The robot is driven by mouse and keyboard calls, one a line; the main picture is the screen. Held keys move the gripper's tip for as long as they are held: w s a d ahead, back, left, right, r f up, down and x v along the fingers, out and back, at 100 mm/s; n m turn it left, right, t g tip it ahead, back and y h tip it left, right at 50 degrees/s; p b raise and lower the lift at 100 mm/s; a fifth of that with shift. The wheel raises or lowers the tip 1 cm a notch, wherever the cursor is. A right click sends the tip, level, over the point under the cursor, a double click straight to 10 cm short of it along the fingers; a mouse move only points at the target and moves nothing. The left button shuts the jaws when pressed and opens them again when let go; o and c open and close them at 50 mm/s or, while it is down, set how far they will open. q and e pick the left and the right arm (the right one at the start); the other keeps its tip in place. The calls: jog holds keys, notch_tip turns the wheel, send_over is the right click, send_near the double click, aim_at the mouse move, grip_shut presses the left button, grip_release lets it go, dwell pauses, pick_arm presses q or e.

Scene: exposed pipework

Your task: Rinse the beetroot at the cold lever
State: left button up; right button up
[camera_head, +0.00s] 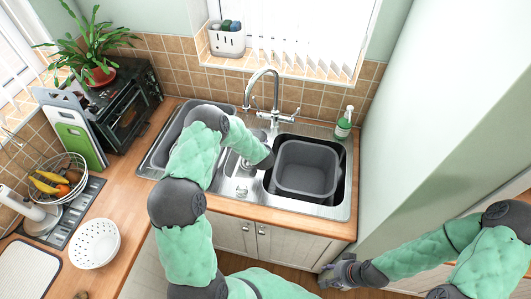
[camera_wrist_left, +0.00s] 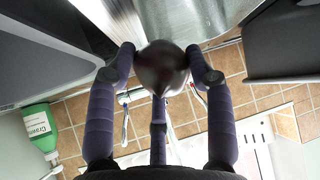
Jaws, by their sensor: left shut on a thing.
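The beetroot (camera_wrist_left: 162,67) is a dark, round root held between the purple-grey fingers of my left gripper (camera_wrist_left: 165,62) in the left wrist view. In the head view my left gripper (camera_head: 263,159) is over the sink, just left of the grey basin; the beetroot cannot be made out there. The chrome mixer tap (camera_head: 275,92) stands behind the sink with a tall curved spout and side levers (camera_head: 288,117).
A grey basin (camera_head: 306,169) sits in the right sink bowl. A green soap bottle (camera_head: 344,123) stands at the sink's back right corner. A white colander (camera_head: 94,243) and a fruit basket (camera_head: 62,178) are on the left counter. The wall (camera_head: 430,110) closes the right side.

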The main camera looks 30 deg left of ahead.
pick_arm(q)
jog(key=w+a+f+b, duration=0.1)
jog(key=w+a+b, duration=0.1)
jog(key=a, duration=0.3)
jog(key=shift+w+a+f, duration=0.15)
jog(key=shift+a, duration=0.25)
jog(key=shift+d, duration=0.1)
dwell(0.6)
jog(key=shift+w+d, duration=0.3)
jog(key=shift+d, duration=0.1)
jog(key=shift+s, duration=0.1)
jog(key=s+d+p, duration=0.1)
jog(key=s+d, duration=0.3)
jog(key=s, duration=0.3)
dwell(0.7)
jog(key=shift+s+f, duration=0.15)
dwell(0.9)
